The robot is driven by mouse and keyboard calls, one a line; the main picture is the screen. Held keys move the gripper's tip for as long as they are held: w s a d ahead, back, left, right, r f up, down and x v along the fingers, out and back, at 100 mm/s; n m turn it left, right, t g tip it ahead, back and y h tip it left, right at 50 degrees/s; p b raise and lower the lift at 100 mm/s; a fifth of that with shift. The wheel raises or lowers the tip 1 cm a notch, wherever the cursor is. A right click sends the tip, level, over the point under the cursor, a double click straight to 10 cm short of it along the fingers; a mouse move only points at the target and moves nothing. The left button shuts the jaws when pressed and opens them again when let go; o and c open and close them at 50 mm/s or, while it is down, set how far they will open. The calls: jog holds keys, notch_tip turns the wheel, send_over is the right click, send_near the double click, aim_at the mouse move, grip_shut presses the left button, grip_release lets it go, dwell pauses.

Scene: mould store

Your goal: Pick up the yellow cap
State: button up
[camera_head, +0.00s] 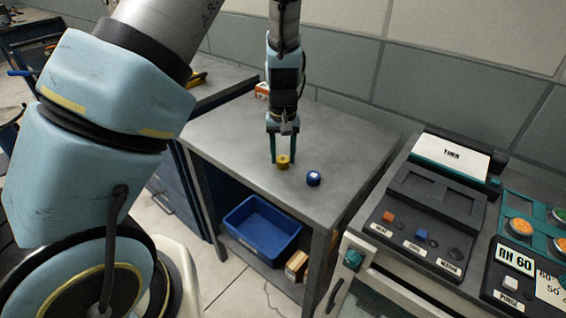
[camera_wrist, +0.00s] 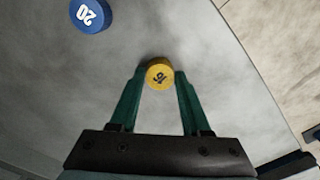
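The yellow cap (camera_head: 283,163) is a small round cap on the grey metal table (camera_head: 340,135). In the wrist view the yellow cap (camera_wrist: 159,76) shows a dark number on its top and sits between my fingertips. My gripper (camera_head: 283,158) points down, with one green finger on each side of the cap. In the wrist view my gripper (camera_wrist: 160,80) has its fingers very close to the cap's sides. I cannot tell whether they press on it or leave a narrow gap. Nor can I tell if the cap is clear of the table.
A blue cap (camera_head: 313,178), marked 20 in the wrist view (camera_wrist: 90,15), lies near the yellow one. A blue bin (camera_head: 262,228) is on the shelf below. A control console (camera_head: 430,215) stands at the right. An orange-and-white box (camera_head: 262,90) is at the table's back.

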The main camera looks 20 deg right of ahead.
grip_shut()
